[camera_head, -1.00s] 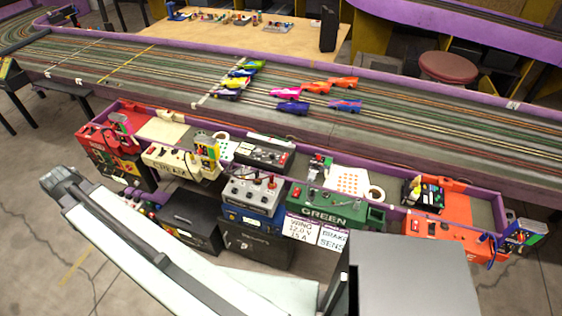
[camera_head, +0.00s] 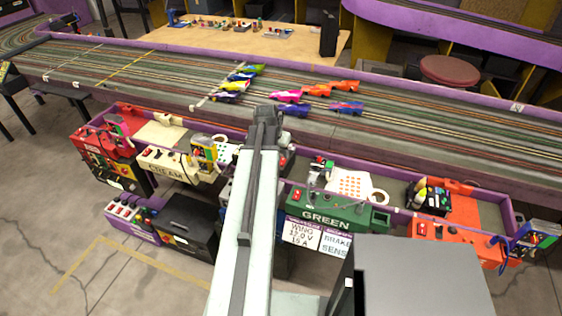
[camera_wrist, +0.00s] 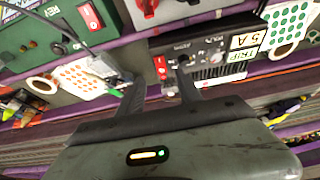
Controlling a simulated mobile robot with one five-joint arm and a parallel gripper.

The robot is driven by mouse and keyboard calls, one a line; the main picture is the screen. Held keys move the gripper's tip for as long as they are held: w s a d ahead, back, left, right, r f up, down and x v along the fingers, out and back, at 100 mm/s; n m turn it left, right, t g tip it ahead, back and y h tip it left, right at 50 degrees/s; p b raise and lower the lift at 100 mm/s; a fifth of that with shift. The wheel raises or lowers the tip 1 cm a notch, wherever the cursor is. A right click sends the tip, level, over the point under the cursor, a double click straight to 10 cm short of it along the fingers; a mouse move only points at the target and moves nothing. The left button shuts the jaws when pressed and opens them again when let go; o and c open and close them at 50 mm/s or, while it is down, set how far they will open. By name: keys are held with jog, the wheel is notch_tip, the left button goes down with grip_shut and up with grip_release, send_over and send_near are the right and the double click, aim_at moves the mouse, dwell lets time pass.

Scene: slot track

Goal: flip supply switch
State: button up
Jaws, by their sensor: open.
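In the wrist view, a black power supply (camera_wrist: 215,58) shows upside down, with knobs and a red switch (camera_wrist: 161,67) on its face. The two fingers of my gripper (camera_wrist: 156,82) are apart with nothing held between them. In the picture the red switch lies between the fingertips, just above them; I cannot tell the depth gap or any contact. In the head view my arm covers most of the black supply, leaving a bit of its right end (camera_head: 289,160) visible. My gripper's fingers cannot be made out there.
A green box (camera_head: 335,208) stands just right of my arm, a cream box (camera_head: 170,163) to the left. In the wrist view the green box (camera_wrist: 50,40) has its own red switch (camera_wrist: 90,16). The slot track (camera_head: 400,130) with several cars lies behind.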

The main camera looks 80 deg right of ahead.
aim_at(282, 162)
jog(key=b+x, duration=0.7)
jog(key=shift+d+f, duration=0.1)
jog(key=shift+f, duration=0.3)
jog(key=shift+r, duration=0.1)
grip_shut()
